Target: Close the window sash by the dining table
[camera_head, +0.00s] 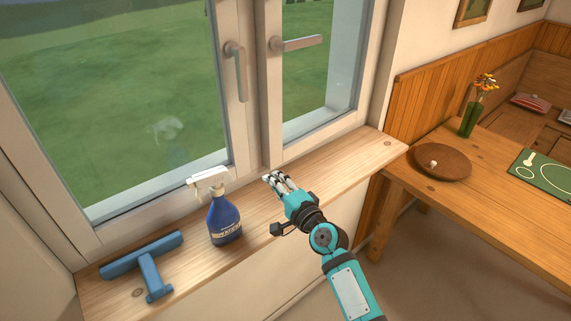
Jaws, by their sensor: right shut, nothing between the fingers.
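The window above the sill has two pale sashes. The left sash (243,125) has a grey handle (236,68) pointing down. The right sash (271,110) has a grey handle (297,44) lying level, pointing right. I cannot tell from this view how far the right sash stands from its frame. My right gripper (274,179) is shut and empty, low over the wooden sill, just below the foot of the right sash. Whether it touches the sash is unclear. My left gripper is not in view.
The dining table (420,198) at the right carries a wooden plate (442,164), a flower vase (470,118) and a green mat (549,178).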

